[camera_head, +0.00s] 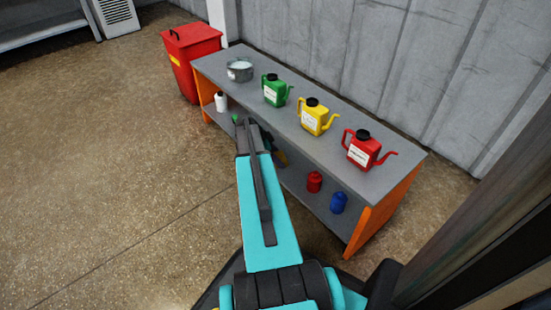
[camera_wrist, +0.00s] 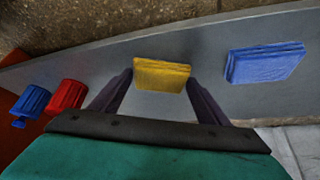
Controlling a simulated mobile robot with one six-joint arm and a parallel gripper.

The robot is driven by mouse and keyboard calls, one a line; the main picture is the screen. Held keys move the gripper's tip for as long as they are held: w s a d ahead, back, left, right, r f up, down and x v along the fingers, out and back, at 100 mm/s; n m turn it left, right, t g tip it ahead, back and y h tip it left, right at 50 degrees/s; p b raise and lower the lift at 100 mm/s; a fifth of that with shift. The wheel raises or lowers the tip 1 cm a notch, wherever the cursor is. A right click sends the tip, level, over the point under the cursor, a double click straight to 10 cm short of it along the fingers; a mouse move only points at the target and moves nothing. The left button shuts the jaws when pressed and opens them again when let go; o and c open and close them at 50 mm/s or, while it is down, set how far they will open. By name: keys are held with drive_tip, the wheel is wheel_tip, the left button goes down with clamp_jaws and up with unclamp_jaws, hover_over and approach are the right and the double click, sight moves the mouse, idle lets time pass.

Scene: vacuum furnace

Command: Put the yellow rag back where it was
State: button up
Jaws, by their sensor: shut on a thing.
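The yellow rag (camera_wrist: 162,75) is a folded, flat pad in the wrist view. My gripper (camera_wrist: 161,82) is shut on it, with one dark finger at each side. The rag is over the grey lower shelf (camera_wrist: 120,57) of the bench; I cannot tell whether it touches the shelf. A folded blue rag (camera_wrist: 265,62) lies on that shelf to the right, apart from the yellow one. In the head view my arm hides most of my gripper and the rag.
A red bottle (camera_wrist: 66,95) and a blue bottle (camera_wrist: 31,101) stand left on the shelf. A red bin (camera_head: 192,58) stands beyond.

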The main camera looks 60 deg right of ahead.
drive_tip(key=shift+f, duration=0.15)
drive_tip(key=o, duration=1)
drive_tip(key=p+v, duration=0.3)
drive_tip(key=v, duration=0.4)
drive_tip(key=shift+r, duration=0.4)
drive_tip(key=shift+a, duration=0.1)
